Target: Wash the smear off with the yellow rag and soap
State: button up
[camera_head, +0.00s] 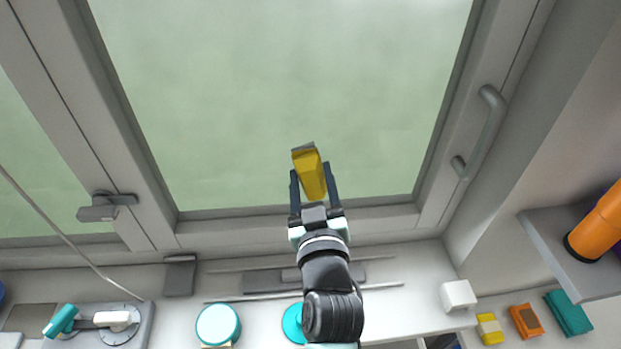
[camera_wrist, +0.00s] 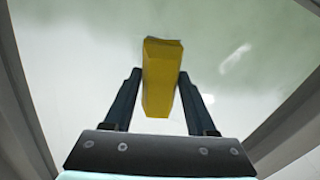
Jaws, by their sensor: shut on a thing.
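My gripper (camera_head: 313,178) is shut on a yellow block-shaped thing, which looks like the yellow rag (camera_head: 310,172), in front of the lower part of the window pane (camera_head: 300,70). In the wrist view the yellow rag (camera_wrist: 160,85) stands between the two dark fingers of my gripper (camera_wrist: 158,95), its far end toward the glass. I cannot tell whether it touches the pane. A whitish streak, perhaps the smear (camera_wrist: 235,58), shows on the glass to its right. In the head view no clear smear shows. I cannot make out which thing is the soap.
A white block (camera_head: 458,296), a smaller yellow piece (camera_head: 489,329), an orange piece (camera_head: 526,321) and a teal piece (camera_head: 568,313) lie at the lower right. A window handle (camera_head: 486,130) juts out at right.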

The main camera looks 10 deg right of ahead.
jog(key=shift+d+b, duration=0.65)
jog(key=shift+a+r+p, duration=0.2)
jog(key=shift+a+p, duration=0.55)
jog(key=shift+p, duration=0.1)
jog(key=shift+a+f+p, duration=0.2)
jog(key=shift+a+p, duration=0.1)
jog(key=shift+a, duration=0.2)
jog(key=shift+d+f+b, duration=0.15)
jog(key=shift+d+b, duration=0.5)
jog(key=shift+b, duration=0.2)
jog(key=shift+d+b, duration=0.45)
jog(key=shift+d, duration=0.15)
jog(key=shift+a+r+p, duration=0.3)
jog(key=shift+a+p, duration=0.45)
jog(key=shift+p, duration=0.15)
jog(key=shift+a+f, duration=0.15)
jog(key=shift+a, duration=0.4)
jog(key=shift+d+f+b, duration=0.15)
jog(key=shift+d+b, duration=0.45)
jog(key=shift+d, duration=0.15)
jog(key=shift+d+b, duration=0.4)
jog(key=shift+d, duration=0.1)
jog(key=shift+a+r+p, duration=0.25)
jog(key=shift+a+p, duration=0.1)
jog(key=shift+p, duration=0.05)
jog(key=shift+a+f, duration=0.1)
jog(key=shift+a, duration=0.15)
